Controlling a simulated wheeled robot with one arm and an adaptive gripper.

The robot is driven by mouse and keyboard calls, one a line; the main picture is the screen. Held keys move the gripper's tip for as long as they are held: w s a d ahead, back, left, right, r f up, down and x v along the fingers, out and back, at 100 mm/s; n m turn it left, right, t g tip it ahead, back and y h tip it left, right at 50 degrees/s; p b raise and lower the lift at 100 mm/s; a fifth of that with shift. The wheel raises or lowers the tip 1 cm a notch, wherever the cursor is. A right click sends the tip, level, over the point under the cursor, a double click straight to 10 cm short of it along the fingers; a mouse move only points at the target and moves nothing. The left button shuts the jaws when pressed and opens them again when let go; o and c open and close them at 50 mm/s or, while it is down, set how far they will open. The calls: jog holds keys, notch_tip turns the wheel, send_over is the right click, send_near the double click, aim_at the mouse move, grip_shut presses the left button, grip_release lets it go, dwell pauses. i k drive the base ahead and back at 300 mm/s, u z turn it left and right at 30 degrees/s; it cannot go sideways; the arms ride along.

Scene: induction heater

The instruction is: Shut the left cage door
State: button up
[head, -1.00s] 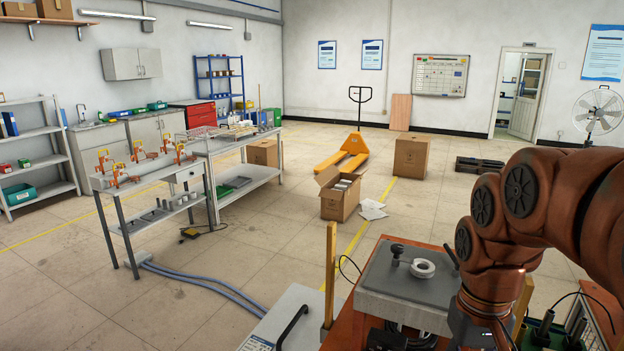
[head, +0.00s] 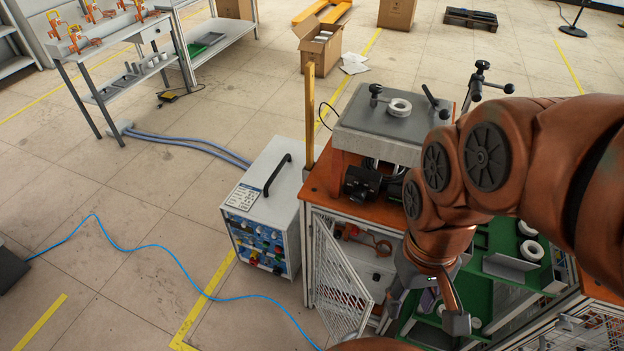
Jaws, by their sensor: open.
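The left cage door (head: 340,272) is a white-framed mesh panel at the front left of the orange-topped bench. It stands swung outward from the cage opening, showing the inside of the cage (head: 372,262) to its right. My gripper (head: 424,318) is at the lower middle right, pointing down, with its two fingers spread and nothing seen between them. It appears to the right of the door's free edge, apart from it in the picture. How far apart they are in depth I cannot tell. My arm hides part of the bench front.
A white power unit (head: 268,205) with a black handle stands just left of the door. A yellow post (head: 309,115) rises at the bench corner. A green tray (head: 510,262) with metal rings is on the right. A blue cable (head: 160,247) crosses the open floor at left.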

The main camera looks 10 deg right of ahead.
aim_at(317, 220)
jog(key=u, duration=0.65)
jog(key=k, duration=0.55)
jog(key=u, duration=1)
jog(key=k, duration=0.8)
jog(key=u, duration=0.15)
jog(key=i, duration=0.85)
jog(key=u, duration=0.15)
